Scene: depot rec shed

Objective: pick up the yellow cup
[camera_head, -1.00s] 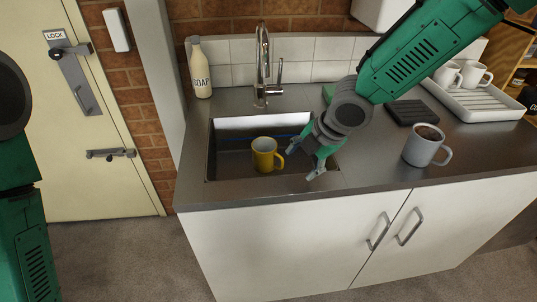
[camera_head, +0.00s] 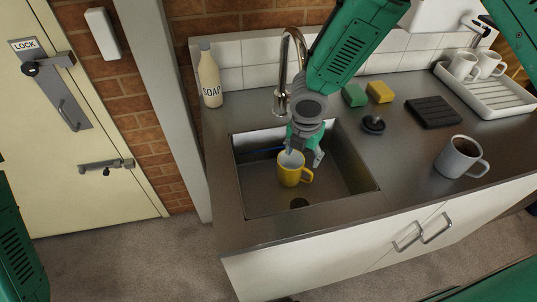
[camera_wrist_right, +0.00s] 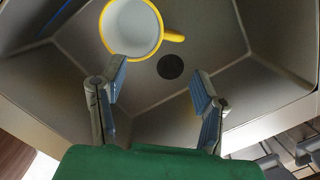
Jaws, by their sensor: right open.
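The yellow cup (camera_head: 291,172) stands upright in the sink (camera_head: 262,196), its handle toward the right in the head view. In the right wrist view the cup (camera_wrist_right: 132,28) shows from above, with a pale empty inside and a yellow rim.
The tap (camera_head: 282,98) rises behind the sink, close to my right arm. A soap bottle (camera_head: 210,80) stands at the back left. Right of the sink are a black plug (camera_head: 373,124), a green sponge (camera_head: 354,95), a yellow sponge (camera_head: 380,91), a filled grey mug (camera_head: 460,157) and a drying rack (camera_head: 485,97).

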